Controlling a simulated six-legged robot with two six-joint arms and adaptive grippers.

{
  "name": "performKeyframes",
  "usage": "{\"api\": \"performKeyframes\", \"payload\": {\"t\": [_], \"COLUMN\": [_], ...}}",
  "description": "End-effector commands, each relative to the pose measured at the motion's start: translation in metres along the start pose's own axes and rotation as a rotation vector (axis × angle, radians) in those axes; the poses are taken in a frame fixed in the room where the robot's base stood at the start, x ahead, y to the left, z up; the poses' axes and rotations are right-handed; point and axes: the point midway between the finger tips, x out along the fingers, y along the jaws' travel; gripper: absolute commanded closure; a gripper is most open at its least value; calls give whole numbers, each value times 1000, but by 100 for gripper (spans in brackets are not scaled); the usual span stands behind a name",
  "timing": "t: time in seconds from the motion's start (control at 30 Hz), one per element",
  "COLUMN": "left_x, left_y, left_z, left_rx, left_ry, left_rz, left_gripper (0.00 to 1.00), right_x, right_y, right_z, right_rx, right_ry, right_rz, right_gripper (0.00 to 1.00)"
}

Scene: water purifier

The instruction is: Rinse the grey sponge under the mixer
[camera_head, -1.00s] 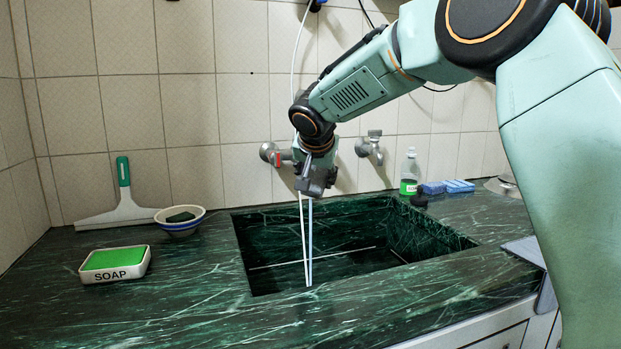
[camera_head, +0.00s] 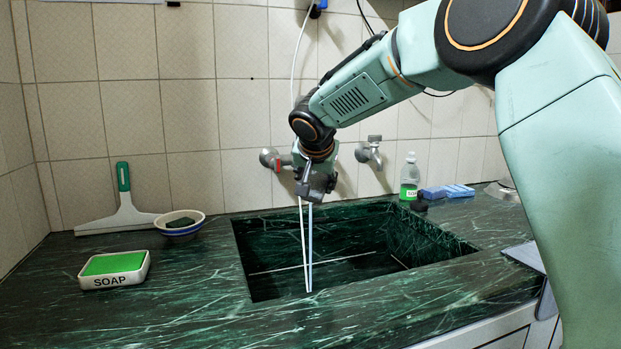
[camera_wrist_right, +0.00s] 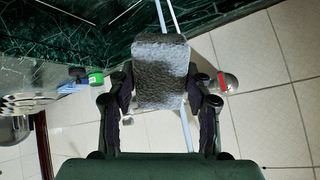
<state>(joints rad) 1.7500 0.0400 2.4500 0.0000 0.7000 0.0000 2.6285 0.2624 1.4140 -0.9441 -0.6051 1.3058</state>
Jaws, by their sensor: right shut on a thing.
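My right gripper (camera_head: 317,187) hangs over the sink (camera_head: 350,262). In the right wrist view it is shut on the grey sponge (camera_wrist_right: 160,72), which sits between its fingers. In the head view I cannot make out the sponge clearly at the dark gripper. Two thin pale strands (camera_head: 306,250) run down past the gripper into the sink; I cannot tell if they are tubes or water. They also show beside the sponge in the right wrist view. A wall tap (camera_head: 268,156) is just left of the gripper, and another wall tap (camera_head: 370,152) is to its right. My left gripper is out of view.
A white soap dish (camera_head: 115,283), a bowl (camera_head: 182,229) with a dark item and a squeegee (camera_head: 124,212) are left of the sink. A green-labelled bottle (camera_head: 410,178) and blue sponges (camera_head: 458,190) are behind its right side. The front counter is clear.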

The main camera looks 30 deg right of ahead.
Motion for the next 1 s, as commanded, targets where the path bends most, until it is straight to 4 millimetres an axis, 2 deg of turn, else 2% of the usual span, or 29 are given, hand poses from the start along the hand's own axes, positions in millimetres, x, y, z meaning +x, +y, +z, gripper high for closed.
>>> {"api": "performKeyframes", "payload": {"t": [0.37, 0.8, 1.0], "left_x": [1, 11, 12], "left_y": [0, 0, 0], "left_z": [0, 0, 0], "left_rx": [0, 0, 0], "left_ry": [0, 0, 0], "left_rz": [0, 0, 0], "left_gripper": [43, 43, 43], "right_x": [-3, -40, -50], "right_y": [0, 1, 2], "right_z": [0, 5, 6], "right_rx": [1, 0, 1], "right_ry": [1, 2, 0], "right_rz": [-1, -2, 0], "right_gripper": [75, 75, 75]}}
